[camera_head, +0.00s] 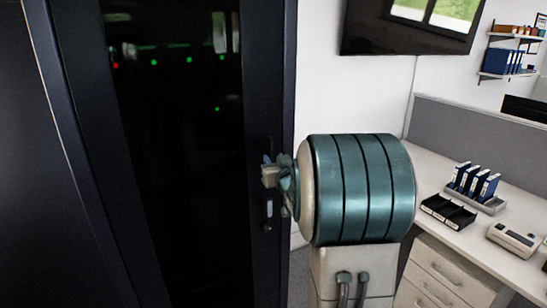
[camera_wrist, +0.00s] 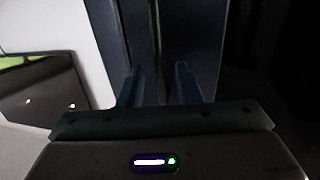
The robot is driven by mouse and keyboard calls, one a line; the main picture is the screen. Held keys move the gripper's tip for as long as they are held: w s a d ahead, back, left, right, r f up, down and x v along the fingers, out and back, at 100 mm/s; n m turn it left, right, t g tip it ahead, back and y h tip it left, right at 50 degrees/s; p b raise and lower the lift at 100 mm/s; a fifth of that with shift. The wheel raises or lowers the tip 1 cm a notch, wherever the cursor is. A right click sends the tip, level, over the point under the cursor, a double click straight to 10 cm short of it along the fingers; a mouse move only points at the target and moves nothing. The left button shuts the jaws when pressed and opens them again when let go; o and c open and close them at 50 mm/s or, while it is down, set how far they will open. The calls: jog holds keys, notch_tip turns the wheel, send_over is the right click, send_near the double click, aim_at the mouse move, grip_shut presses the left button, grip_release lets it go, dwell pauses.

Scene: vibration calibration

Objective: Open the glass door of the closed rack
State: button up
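The closed rack is tall and dark and fills the left of the head view. Its glass door (camera_head: 180,150) looks shut, with several green lights and a red one showing behind the dark glass. A slim handle (camera_head: 267,210) is on the door's right frame (camera_head: 268,90). My gripper (camera_head: 268,172) is at that frame, at about the handle's height, partly hidden by my teal wrist. In the wrist view, the two fingers of my gripper (camera_wrist: 158,82) stand apart, pointing at the dark vertical frame (camera_wrist: 185,35). Whether they touch the handle is unclear.
A white desk (camera_head: 460,225) with blue binders (camera_head: 474,182), a black tray (camera_head: 447,212) and a small device (camera_head: 515,238) stands to the right. A wall screen (camera_head: 410,28) hangs above. A drawer unit (camera_head: 440,280) is below the desk.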

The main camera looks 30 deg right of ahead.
jog(key=shift+w+d, duration=0.1)
jog(key=shift+w, duration=0.4)
grip_shut()
